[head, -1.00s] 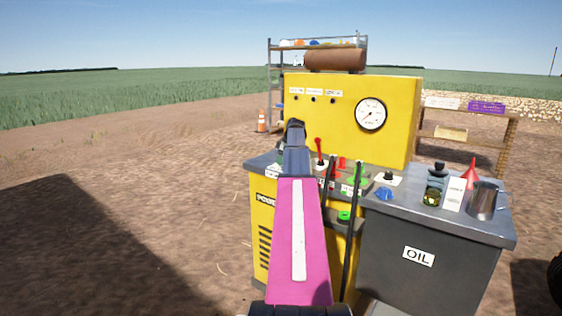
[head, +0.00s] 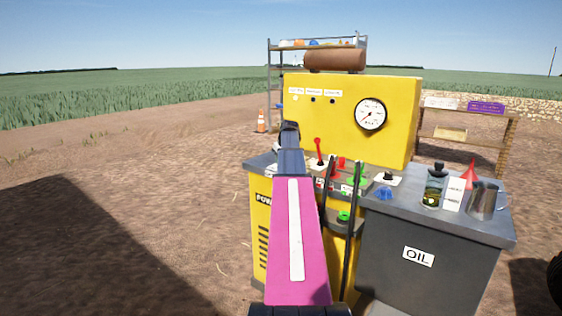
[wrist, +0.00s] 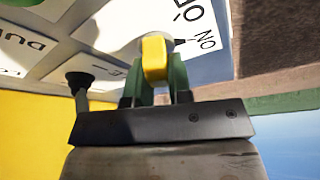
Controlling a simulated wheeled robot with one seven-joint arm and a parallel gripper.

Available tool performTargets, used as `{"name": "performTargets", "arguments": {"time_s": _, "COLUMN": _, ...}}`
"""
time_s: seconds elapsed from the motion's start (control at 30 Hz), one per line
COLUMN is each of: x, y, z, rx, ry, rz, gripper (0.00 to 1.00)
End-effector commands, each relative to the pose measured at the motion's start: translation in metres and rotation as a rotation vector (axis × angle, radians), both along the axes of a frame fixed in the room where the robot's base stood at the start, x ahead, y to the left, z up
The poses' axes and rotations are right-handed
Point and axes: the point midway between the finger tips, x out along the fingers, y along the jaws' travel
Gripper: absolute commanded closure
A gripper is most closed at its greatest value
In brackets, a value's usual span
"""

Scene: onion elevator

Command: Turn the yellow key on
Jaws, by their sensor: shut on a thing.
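The yellow key (wrist: 154,58) shows in the wrist view, standing out from a white label plate (wrist: 205,62) marked ON at one side. My gripper (wrist: 162,82) has its green-tipped fingers shut on the key, one on each side. Its pointer side lies near the ON mark. In the head view my arm and wrist cover the key, and the fingers are hidden there.
The yellow machine panel (head: 340,130) with a round gauge (head: 370,114) rises behind the console. A red lever (head: 318,148) and dark upright levers stand right of my arm. A grey oil cabinet (head: 425,270) with bottles, a red funnel and a jug is at right.

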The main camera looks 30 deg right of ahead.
Motion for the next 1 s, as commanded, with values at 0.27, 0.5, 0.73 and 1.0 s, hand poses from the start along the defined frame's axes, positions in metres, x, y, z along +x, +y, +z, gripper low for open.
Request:
{"name": "performTargets", "arguments": {"time_s": 0.27, "x": -0.0007, "y": -0.0008, "z": 0.0000, "rx": 0.000, "ry": 0.002, "rz": -0.122, "gripper": 1.00}}
{"name": "performTargets", "arguments": {"time_s": 0.5, "x": -0.0006, "y": -0.0014, "z": 0.0000, "rx": -0.001, "ry": 0.002, "rz": -0.163, "gripper": 1.00}}
{"name": "performTargets", "arguments": {"time_s": 0.73, "x": -0.0006, "y": -0.0014, "z": 0.0001, "rx": 0.000, "ry": 0.002, "rz": -0.167, "gripper": 1.00}}
{"name": "performTargets", "arguments": {"time_s": 1.0, "x": -0.0006, "y": -0.0013, "z": 0.0001, "rx": 0.000, "ry": 0.002, "rz": -0.165, "gripper": 0.55}}
